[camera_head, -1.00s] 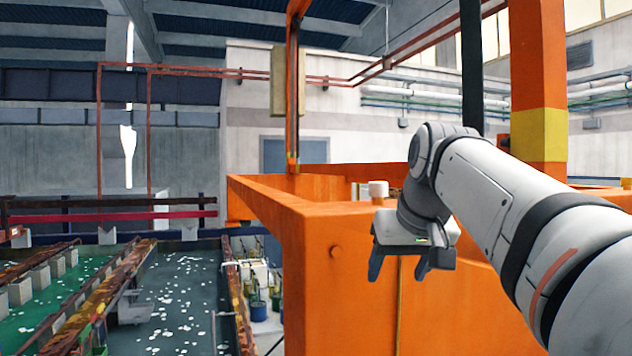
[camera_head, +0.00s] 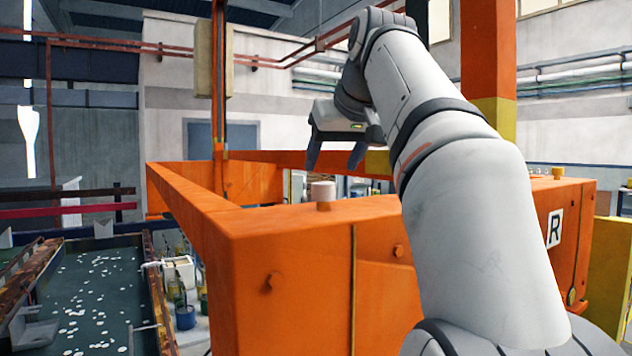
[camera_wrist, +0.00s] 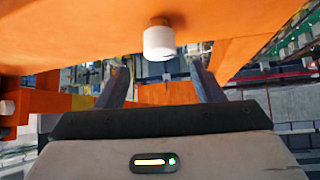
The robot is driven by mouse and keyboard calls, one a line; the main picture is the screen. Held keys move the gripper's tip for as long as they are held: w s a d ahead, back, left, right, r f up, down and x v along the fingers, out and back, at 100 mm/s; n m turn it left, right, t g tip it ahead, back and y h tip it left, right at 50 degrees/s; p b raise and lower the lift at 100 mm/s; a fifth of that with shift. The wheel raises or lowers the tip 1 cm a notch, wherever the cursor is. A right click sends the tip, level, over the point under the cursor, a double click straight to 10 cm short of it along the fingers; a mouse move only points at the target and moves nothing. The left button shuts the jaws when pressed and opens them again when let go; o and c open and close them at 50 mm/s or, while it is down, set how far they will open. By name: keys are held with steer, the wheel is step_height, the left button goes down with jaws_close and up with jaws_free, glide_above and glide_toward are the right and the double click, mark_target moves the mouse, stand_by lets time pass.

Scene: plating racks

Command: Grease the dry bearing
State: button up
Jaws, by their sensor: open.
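My gripper (camera_head: 334,165) is open and empty, with its fingers pointing down over the orange frame (camera_head: 300,232). No picture tells whether any bearing is dry.
An orange and yellow post (camera_head: 489,75) rises behind my arm on the right. A thinner orange mast (camera_head: 219,90) stands at the back left. Below on the left is a dark tank (camera_head: 95,295) with pale flecks. A blue container (camera_head: 185,318) stands beside it.

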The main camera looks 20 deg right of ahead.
mark_target(324, 182)
steer(key=x, duration=0.7)
steer(key=shift+c, duration=0.4)
steer(key=c, duration=0.9)
